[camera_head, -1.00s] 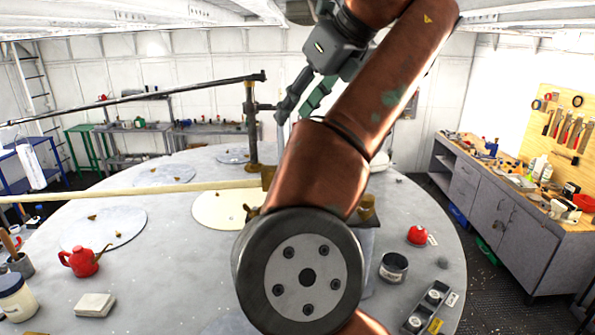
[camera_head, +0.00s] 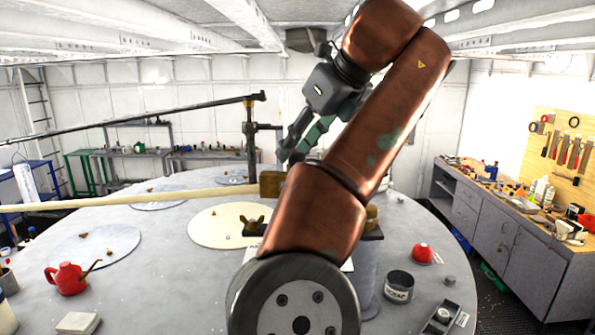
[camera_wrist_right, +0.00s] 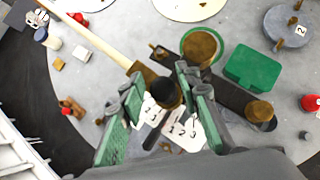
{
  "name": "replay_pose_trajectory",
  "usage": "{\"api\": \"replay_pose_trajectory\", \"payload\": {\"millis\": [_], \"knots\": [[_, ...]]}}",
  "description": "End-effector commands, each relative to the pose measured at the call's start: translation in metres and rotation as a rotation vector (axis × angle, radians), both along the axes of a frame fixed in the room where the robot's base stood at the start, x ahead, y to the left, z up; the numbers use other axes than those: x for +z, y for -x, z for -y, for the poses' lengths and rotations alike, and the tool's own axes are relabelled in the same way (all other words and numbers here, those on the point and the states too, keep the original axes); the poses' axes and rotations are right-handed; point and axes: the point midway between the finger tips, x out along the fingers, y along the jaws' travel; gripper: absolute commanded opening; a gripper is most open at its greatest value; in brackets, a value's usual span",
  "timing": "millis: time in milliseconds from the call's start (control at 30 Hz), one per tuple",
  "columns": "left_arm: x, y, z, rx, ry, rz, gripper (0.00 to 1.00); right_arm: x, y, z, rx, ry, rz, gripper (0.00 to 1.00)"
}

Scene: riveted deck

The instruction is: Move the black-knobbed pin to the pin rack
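My right gripper (camera_head: 290,156) hangs over the round grey table in the head view, beside the brass end of a pale boom. In the right wrist view, the right gripper (camera_wrist_right: 157,82) has its two green-padded fingers apart with nothing held. A black round knob (camera_wrist_right: 166,92), seemingly the pin's, shows below and between the fingers, beside the boom's brass end. White tags with numbers (camera_wrist_right: 182,132) lie below it, partly hidden by the fingers. I cannot tell for sure which thing is the pin rack. My left gripper is out of view.
A dark bar with a brass knob (camera_wrist_right: 260,110) and a green box (camera_wrist_right: 252,67) are right of the fingers. A red kettle (camera_head: 68,278), a dark can (camera_head: 397,287) and a red dome (camera_head: 421,253) stand on the table. A pale boom (camera_head: 130,200) crosses from the left.

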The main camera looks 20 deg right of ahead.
Motion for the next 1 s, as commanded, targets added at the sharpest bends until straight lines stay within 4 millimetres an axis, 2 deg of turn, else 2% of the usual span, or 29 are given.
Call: {"api": "replay_pose_trajectory", "payload": {"millis": [67,400,667,1000], "knots": [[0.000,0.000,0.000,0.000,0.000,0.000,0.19,0.000,0.000,0.000,0.000,0.000,0.000,0.24],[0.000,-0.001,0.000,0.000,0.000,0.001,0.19,0.000,0.000,0.000,0.000,0.000,0.000,0.01],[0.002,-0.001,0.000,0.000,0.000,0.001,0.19,0.002,0.000,0.000,0.000,0.000,0.000,0.00],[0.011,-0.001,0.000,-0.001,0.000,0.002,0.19,0.013,0.000,0.000,0.000,0.000,0.001,0.00]]}}
